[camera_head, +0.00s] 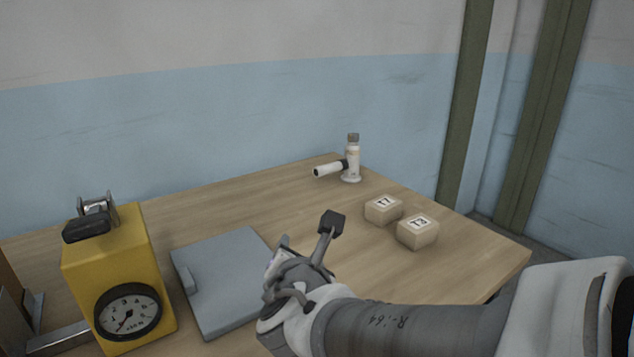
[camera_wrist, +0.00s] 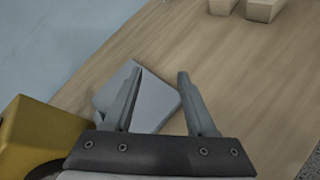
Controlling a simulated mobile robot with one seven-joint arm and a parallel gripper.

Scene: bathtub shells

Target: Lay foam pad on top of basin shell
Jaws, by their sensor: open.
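My gripper (camera_head: 308,231) is open, with nothing seen between its fingers in the wrist view (camera_wrist: 157,72). A flat grey slab (camera_head: 225,270) with a small raised tab near its left edge lies on the table. My gripper is above and beside the slab's right side, and my arm hides part of that edge. In the wrist view the slab (camera_wrist: 152,102) shows behind and between the fingers. I cannot tell whether this slab is the foam pad or part of the basin shell. No other object is clearly recognisable as either one.
A yellow gauge box (camera_head: 115,260) stands left of the slab. Two small beige blocks (camera_head: 383,209) (camera_head: 418,232) with number labels sit at the right. A white bottle (camera_head: 352,162) and a white cylinder (camera_head: 328,170) are at the back corner. The wooden table (camera_head: 250,222) is clear between them.

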